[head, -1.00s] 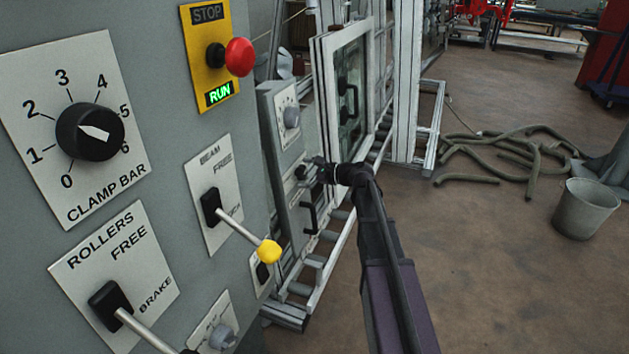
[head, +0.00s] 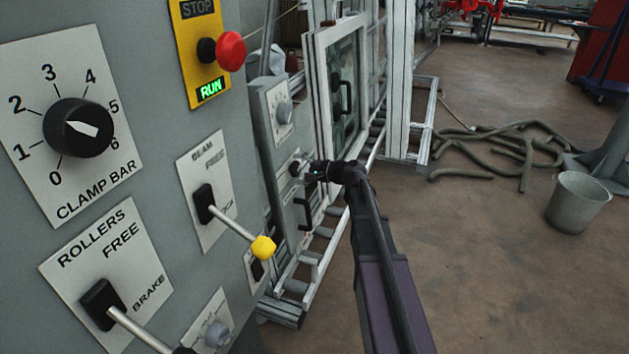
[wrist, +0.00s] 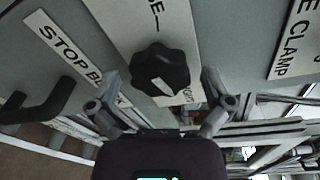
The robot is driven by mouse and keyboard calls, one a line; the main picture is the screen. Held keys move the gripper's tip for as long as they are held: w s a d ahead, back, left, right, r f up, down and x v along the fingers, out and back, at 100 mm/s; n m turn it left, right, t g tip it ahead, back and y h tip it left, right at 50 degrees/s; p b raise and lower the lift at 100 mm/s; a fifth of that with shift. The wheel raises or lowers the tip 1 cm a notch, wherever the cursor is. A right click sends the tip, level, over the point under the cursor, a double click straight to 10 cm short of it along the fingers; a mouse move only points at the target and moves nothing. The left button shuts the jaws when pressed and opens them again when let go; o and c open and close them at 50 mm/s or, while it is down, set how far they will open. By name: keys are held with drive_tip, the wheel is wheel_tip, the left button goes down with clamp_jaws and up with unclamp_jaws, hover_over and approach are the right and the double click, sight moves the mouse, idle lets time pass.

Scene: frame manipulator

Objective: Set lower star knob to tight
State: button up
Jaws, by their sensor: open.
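The star knob (wrist: 160,72) is black and lobed, with a white pointer line. It is in the middle of the wrist view, on a white plate (wrist: 130,25) whose lettering is partly cut off and partly hidden by the knob. My gripper (wrist: 160,82) is open, with one finger to each side of the knob and visible gaps between. I cannot tell whether the fingertips reach around its depth. In the head view my gripper (head: 313,172) is close in front of the lower plate on the far panel, and hides part of the knob there (head: 296,167).
A grey knob (head: 284,112) sits above on the same panel. A black handle (head: 303,213) sticks out below; it also shows in the wrist view (wrist: 38,103). A yellow-tipped lever (head: 262,247) stands out from the near panel.

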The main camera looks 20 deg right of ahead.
drive_tip(key=n, duration=0.5)
drive_tip(key=shift+t+b, duration=0.3)
drive_tip(key=shift+b, duration=0.05)
drive_tip(key=n+b, duration=0.1)
drive_tip(key=n, duration=0.5)
drive_tip(key=shift+t, duration=0.4)
drive_tip(key=n+b, duration=0.1)
drive_tip(key=n, duration=0.5)
drive_tip(key=shift+a+r+y, duration=0.1)
drive_tip(key=shift+y, duration=0.3)
drive_tip(key=n+y, duration=0.1)
drive_tip(key=n, duration=0.5)
drive_tip(key=shift+s+b, duration=0.1)
drive_tip(key=shift+b, duration=0.25)
drive_tip(key=v, duration=1.3)
drive_tip(key=s+a+r+m+g+h+p, duration=0.45)
drive_tip(key=s+a+g+p, duration=0.55)
drive_tip(key=p, duration=0.7)
drive_tip(key=s+a+r+m+g+h+p, duration=0.1)
drive_tip(key=s+r+m+h+p, duration=0.4)
drive_tip(key=r+p, duration=0.5)
drive_tip(key=s+h+p, duration=0.2)
drive_tip(key=s+p, duration=0.1)
drive_tip(key=p, duration=0.2)
drive_tip(key=shift+a+p, duration=0.15)
drive_tip(key=shift+p, duration=0.15)
